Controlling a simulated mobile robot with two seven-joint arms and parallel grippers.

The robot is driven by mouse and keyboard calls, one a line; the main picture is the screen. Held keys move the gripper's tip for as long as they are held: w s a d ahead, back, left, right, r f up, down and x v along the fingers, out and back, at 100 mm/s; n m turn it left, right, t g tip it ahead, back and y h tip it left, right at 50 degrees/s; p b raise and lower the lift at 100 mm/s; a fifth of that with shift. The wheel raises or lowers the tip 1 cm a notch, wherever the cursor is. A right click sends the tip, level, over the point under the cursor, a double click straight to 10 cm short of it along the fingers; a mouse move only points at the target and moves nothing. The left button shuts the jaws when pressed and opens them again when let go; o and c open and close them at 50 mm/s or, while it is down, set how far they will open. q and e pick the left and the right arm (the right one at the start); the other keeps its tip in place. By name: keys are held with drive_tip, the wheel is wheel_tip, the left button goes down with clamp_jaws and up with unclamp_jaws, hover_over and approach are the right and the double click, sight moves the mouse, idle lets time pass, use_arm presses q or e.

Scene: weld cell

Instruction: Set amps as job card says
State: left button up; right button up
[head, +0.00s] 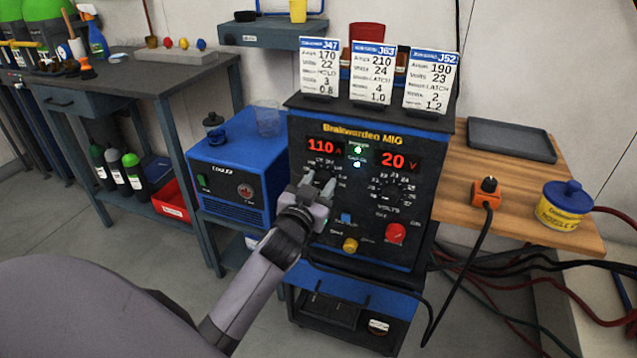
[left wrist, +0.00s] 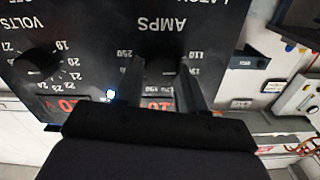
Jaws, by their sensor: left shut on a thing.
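The black welder (head: 366,232) reads 110 on its red amps display (head: 322,147) and 20 V on its volts display (head: 398,162). My left gripper (head: 318,187) is at the amps dial, shut on the amps knob (left wrist: 165,58), with a finger on each side in the left wrist view. In the head view the gripper hides the knob. Three job cards stand on top: J47 (head: 319,68) shows 170 amps, J63 (head: 373,75) shows 210, J52 (head: 430,82) shows 190. My right gripper is not in view.
The volts knob (head: 388,192) is right of my gripper. A blue cooler unit (head: 237,165) stands left; a wooden bench (head: 462,170) with an orange plug is right.

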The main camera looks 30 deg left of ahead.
use_arm(q)
drive_tip(key=m+p, duration=0.1)
drive_tip(key=m, duration=0.4)
drive_tip(key=shift+d, duration=0.1)
drive_tip(key=m+p, duration=0.1)
drive_tip(key=m, duration=0.5)
drive_tip(key=shift+f, duration=0.1)
drive_tip(key=m, duration=0.5)
drive_tip(key=shift+f, duration=0.1)
drive_tip(key=m+p, duration=0.1)
drive_tip(key=m, duration=0.4)
drive_tip(key=shift+f+m, duration=0.1)
drive_tip(key=shift+m, duration=0.3)
drive_tip(key=o, duration=1)
drive_tip(key=shift+s, duration=0.1)
